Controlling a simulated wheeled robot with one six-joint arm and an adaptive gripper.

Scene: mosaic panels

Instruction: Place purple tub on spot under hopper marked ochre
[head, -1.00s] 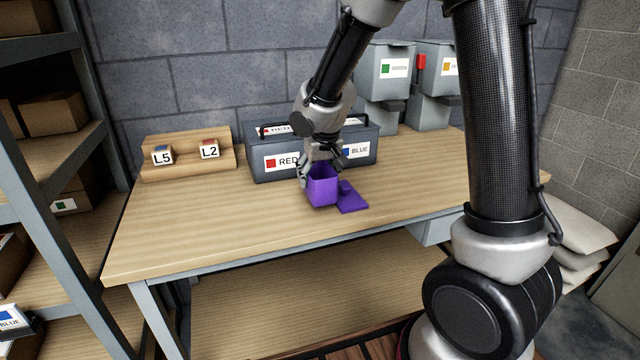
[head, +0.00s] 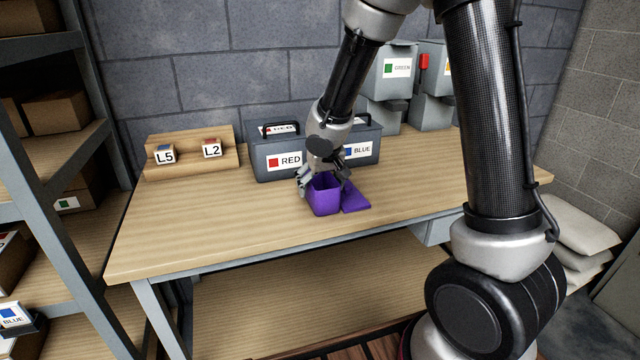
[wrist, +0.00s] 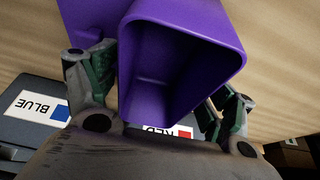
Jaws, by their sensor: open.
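The purple tub (head: 325,198) stands open-topped and upright near the middle of the workbench. A flat purple piece (head: 356,197) lies against its right side; I cannot tell if it is joined. My gripper (head: 324,180) is open and low at the tub's back side. In the wrist view the tub (wrist: 185,50) sits between the two spread fingers of my gripper (wrist: 160,95), and its inside looks empty. A grey hopper (head: 432,58) at the back right shows part of a label with an ochre-orange patch, mostly hidden by my arm. The spot below it is hidden.
Another grey hopper (head: 392,72) has a green label. A wooden stepped rack (head: 187,157) holds tags L5 and L2. The workbench's (head: 190,225) left front is clear. Shelves with boxes stand left.

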